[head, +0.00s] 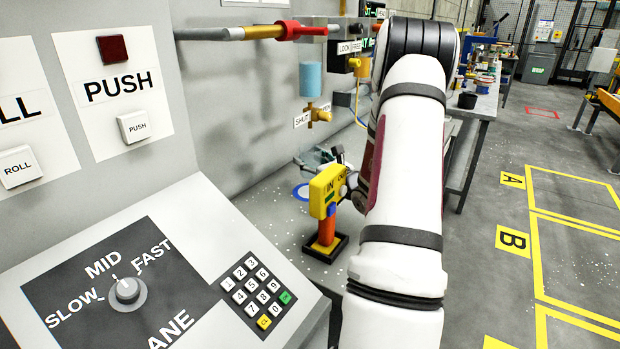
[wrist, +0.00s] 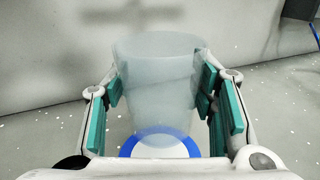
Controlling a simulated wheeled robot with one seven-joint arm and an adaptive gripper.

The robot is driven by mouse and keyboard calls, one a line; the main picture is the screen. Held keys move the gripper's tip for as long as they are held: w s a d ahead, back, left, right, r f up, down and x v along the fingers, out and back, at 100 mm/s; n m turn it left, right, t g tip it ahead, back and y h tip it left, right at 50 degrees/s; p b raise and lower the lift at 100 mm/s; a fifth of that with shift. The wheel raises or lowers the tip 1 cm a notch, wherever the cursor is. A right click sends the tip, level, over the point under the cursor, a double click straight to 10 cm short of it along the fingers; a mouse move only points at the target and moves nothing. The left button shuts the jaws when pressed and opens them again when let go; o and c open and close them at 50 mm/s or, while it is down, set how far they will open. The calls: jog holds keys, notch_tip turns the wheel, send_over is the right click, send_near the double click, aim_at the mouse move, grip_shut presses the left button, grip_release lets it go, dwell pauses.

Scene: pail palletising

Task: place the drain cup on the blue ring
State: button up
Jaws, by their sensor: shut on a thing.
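A translucent pale cup (wrist: 157,75), the drain cup, stands upright between the teal finger pads of my gripper (wrist: 160,92) in the wrist view. My gripper is shut on it. The blue ring (wrist: 127,147) with its white middle shows at the cup's lower end, partly covered by the cup. I cannot tell whether the cup's base touches the surface. In the head view the blue ring (head: 297,193) lies on the grey bench at the wall, and my gripper (head: 322,158) is just above and beside it. The cup cannot be made out clearly there.
A brass tap (head: 319,115) with a blue cylinder hangs on the wall above. A control panel (head: 130,290) fills the left front.

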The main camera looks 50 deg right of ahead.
aim_at(310, 177)
notch_tip(310, 177, down, 6)
jog(key=shift+s+r, duration=0.1)
jog(key=shift+r, duration=0.15)
jog(key=shift+w+f, duration=0.15)
jog(key=shift+w, duration=0.05)
jog(key=shift+f+b, duration=0.2)
jog(key=shift+b, duration=0.15)
jog(key=o, duration=1.2)
jog(key=shift+r, duration=0.15)
jog(key=v, duration=1.2)
jog(key=shift+r+p, duration=0.1)
jog(key=shift+p, duration=0.25)
